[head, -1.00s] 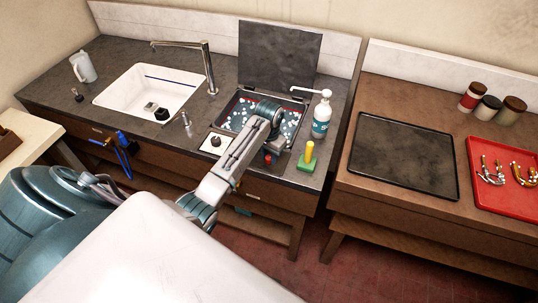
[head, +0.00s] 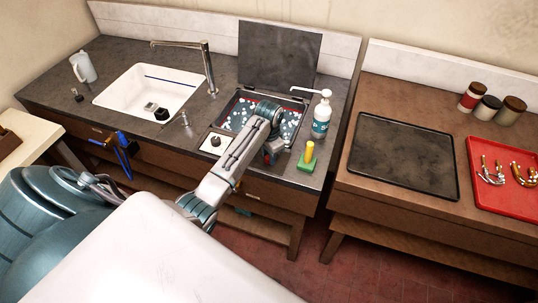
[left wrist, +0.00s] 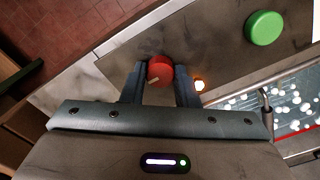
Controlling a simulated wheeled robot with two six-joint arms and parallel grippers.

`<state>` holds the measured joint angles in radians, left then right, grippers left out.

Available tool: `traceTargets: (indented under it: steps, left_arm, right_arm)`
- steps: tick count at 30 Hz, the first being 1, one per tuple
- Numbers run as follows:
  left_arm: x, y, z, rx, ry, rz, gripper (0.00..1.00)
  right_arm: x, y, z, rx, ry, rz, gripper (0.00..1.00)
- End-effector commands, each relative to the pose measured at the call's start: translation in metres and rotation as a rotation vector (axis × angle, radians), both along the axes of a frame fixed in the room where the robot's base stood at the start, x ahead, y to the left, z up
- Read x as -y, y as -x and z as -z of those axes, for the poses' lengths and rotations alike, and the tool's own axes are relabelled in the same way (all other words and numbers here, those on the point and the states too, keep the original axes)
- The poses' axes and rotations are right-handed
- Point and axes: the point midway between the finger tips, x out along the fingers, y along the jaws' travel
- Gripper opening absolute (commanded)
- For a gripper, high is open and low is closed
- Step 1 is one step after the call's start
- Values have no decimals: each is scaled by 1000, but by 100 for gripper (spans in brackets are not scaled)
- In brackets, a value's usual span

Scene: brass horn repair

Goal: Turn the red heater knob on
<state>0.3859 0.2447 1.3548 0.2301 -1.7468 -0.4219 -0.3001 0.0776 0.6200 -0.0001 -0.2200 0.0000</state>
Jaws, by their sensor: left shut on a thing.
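The red heater knob (left wrist: 160,71) sits between the two fingers of my left gripper (left wrist: 160,80) in the left wrist view. The gripper is shut on the knob. A pale mark shows on the knob's face. A small orange light (left wrist: 199,85) glows on the dark surface just beside the right finger. My right gripper is not in view.
A green round piece (left wrist: 265,28) lies near the knob. A yellow-handled tool on a green base (head: 307,163) and a pump bottle (head: 321,119) stand right of the gripper. A black knob on a pale panel (head: 215,142) is to the left.

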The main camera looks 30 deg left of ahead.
Motion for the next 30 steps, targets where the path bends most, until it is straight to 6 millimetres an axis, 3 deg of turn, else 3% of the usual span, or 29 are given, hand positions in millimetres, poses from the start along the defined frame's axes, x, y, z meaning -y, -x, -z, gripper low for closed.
traceTargets:
  steps: [3, 4, 6, 7, 16, 20, 30]
  left_arm:
    - [0, -1, -1, 2, 0, 0, 4]
    - [0, -1, -1, 2, 0, 0, 33]
    - [0, -1, -1, 2, 0, 0, 47]
    - [0, -1, -1, 2, 0, 0, 49]
    - [0, 0, -2, 1, -1, -1, 49]
    - [-1, -1, -13, 4, 0, 0, 49]
    - [-1, -1, -84, 6, -3, -1, 49]
  right_arm:
    - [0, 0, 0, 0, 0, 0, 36]
    - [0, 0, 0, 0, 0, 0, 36]
    - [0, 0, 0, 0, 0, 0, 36]
    - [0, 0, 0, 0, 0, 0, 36]
    - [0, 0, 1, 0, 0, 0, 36]
    - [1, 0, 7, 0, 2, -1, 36]
    - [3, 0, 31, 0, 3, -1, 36]
